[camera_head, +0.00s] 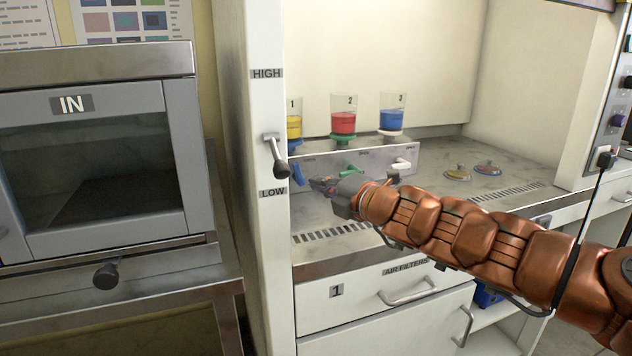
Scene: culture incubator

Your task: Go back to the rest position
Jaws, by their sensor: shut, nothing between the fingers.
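My arm, copper coloured, reaches in from the right edge to the middle. My gripper (322,186) is at its end, dark and small in the picture, shut and empty. It is over the front of the fume hood's worktop (340,222), to the right of the lever (276,156) on the white post. The gap between my gripper and the lever is hard to judge in depth. The lever tilts down between the HIGH and LOW labels.
An incubator (95,150) marked IN stands at left, its door shut. Containers of yellow (294,126), red (343,122) and blue (392,119) stand behind a panel with handles. Two small lidded dishes (487,167) lie at right. Drawer 1 (370,291) is shut below my arm.

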